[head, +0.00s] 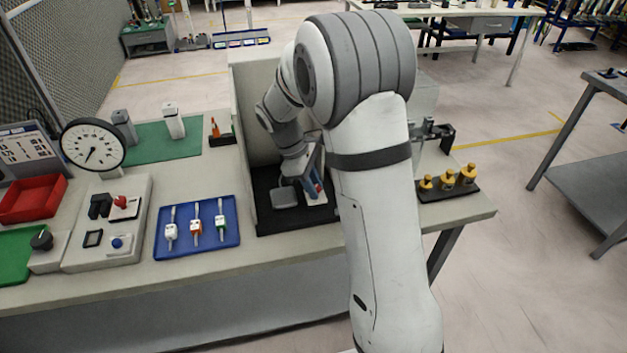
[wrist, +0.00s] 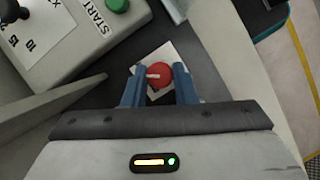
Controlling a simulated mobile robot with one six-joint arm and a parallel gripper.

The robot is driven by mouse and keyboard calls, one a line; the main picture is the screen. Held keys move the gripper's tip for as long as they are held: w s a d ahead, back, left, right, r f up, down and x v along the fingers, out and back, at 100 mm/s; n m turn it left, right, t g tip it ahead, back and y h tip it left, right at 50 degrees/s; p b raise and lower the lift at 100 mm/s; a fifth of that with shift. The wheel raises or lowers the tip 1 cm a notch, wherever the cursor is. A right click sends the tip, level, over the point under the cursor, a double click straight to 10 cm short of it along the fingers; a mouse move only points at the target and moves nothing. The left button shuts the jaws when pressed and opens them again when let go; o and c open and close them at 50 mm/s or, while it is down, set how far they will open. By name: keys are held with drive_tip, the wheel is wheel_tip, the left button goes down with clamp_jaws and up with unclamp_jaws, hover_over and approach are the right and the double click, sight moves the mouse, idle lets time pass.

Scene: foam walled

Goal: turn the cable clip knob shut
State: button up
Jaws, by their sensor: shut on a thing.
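A round red knob (wrist: 159,75) with a white pointer mark shows in the wrist view, on a white plate (wrist: 178,54) over a dark surface. The mark points left. My gripper (wrist: 160,88) has one blue finger on each side of the knob and is shut on it. In the head view my gripper (head: 313,187) reaches down into a walled bay, over its dark floor (head: 268,221). The knob and the cable clip cannot be made out there, as my arm and gripper cover that spot.
Pale foam walls (head: 254,110) stand around the bay. A grey block (head: 285,197) lies beside my gripper. A blue tray (head: 164,246) with three tools is left of the bay. Yellow-topped pieces (head: 447,179) stand at right. A box with a green button (wrist: 117,5) is close in the wrist view.

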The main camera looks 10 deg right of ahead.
drive_tip(key=shift+w+m+g+y, duration=0.1)
drive_tip(key=shift+m+g+y, duration=0.2)
drive_tip(key=shift+m, duration=0.6)
drive_tip(key=shift+p, duration=0.3)
drive_tip(key=o, duration=1)
drive_tip(key=v, duration=0.7)
drive_tip(key=shift+r, duration=0.35)
drive_tip(key=shift+a, duration=0.1)
